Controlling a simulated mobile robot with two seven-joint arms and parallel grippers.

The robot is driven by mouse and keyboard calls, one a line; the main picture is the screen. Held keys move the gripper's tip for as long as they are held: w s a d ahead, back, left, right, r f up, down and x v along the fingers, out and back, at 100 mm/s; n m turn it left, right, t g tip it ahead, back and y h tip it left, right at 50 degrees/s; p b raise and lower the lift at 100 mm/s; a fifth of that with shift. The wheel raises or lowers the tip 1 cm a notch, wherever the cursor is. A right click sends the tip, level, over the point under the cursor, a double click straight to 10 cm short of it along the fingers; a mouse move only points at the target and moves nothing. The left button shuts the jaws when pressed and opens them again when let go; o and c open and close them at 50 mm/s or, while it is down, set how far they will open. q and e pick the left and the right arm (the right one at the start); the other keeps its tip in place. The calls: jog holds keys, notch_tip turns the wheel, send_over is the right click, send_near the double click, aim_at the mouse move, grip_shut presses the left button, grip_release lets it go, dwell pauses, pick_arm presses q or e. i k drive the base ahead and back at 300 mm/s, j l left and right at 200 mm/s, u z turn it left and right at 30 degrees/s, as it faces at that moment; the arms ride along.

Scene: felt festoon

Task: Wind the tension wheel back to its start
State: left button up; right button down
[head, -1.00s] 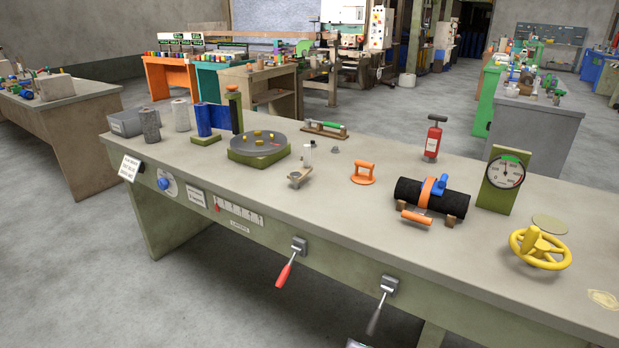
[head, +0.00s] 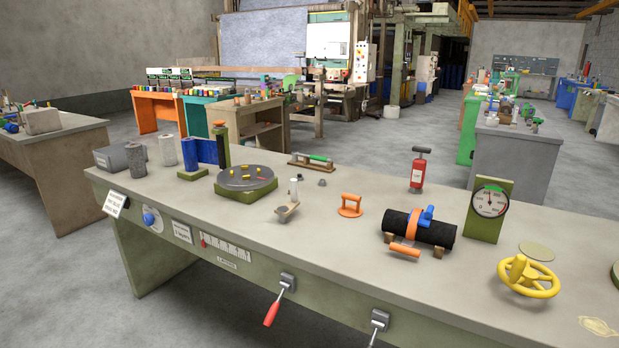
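A yellow handwheel (head: 529,278) with a knob standing up on it is mounted at the right part of the long bench's top (head: 345,235). I take it for the tension wheel. Behind it and to its left stands a round dial gauge (head: 490,203) on a green upright plate, with a green arc at its top. The gauge's numbers are too small to read. Neither of my grippers shows, and nothing touches the wheel.
Left of the gauge lies a black roll (head: 432,230) with an orange strap. A red extinguisher-like thing (head: 418,171) stands behind. A round turntable (head: 246,180) is farther left. Two levers, one red-handled (head: 272,311), stick out from the bench front. The top around the wheel is mostly clear.

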aim_at(532, 266)
jog(key=z, duration=1.3)
